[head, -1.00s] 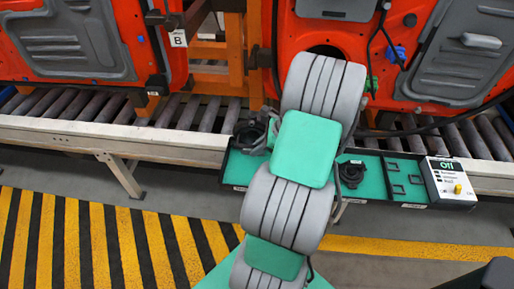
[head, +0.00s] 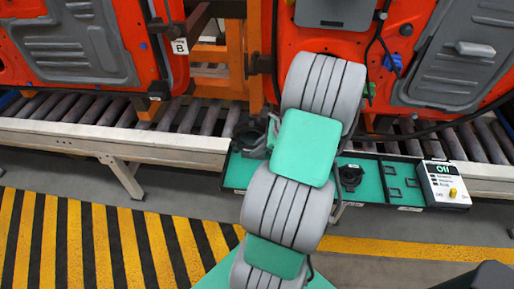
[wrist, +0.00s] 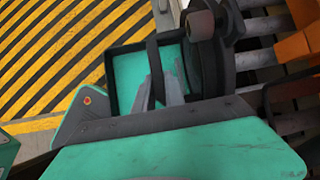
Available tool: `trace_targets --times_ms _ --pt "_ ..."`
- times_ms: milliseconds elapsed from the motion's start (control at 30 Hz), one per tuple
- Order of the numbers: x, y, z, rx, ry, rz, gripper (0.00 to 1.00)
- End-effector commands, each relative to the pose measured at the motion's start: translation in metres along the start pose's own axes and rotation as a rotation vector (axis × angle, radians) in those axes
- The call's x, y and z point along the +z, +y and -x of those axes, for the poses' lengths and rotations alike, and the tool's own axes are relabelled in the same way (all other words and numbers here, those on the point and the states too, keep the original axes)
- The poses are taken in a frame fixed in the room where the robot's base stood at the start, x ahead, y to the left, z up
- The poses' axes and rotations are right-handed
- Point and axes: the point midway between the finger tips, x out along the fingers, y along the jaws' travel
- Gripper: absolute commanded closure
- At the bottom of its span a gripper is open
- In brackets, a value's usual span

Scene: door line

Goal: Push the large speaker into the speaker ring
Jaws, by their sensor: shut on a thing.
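In the head view the large speaker (head: 247,138) is a dark round part at the left end of my teal tray. In the wrist view its dark round body (wrist: 203,60) is right of my fingers, with a brownish drum on top. My gripper (wrist: 160,82) points down there, its grey fingers closed around a thin dark edge, apparently the speaker's rim. The gripper is mostly hidden behind my arm in the head view. I do not see the speaker ring; my arm covers part of the right orange door (head: 420,30).
The teal tray (head: 372,180) also holds a small round black part (head: 351,177) and a labelled box (head: 446,184). Behind it runs a roller conveyor (head: 60,132). The left orange door (head: 168,75) hangs above it. Striped floor (head: 80,240) lies front left.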

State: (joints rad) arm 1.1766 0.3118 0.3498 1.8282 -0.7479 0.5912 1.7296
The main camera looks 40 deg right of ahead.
Motion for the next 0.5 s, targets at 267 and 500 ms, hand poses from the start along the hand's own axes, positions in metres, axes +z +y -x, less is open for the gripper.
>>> trace_targets --times_ms 267,500 --pt "0.001 0.014 0.002 -0.001 -0.001 0.001 1.0" --pt "0.002 0.027 0.002 -0.002 -0.001 0.001 1.0"
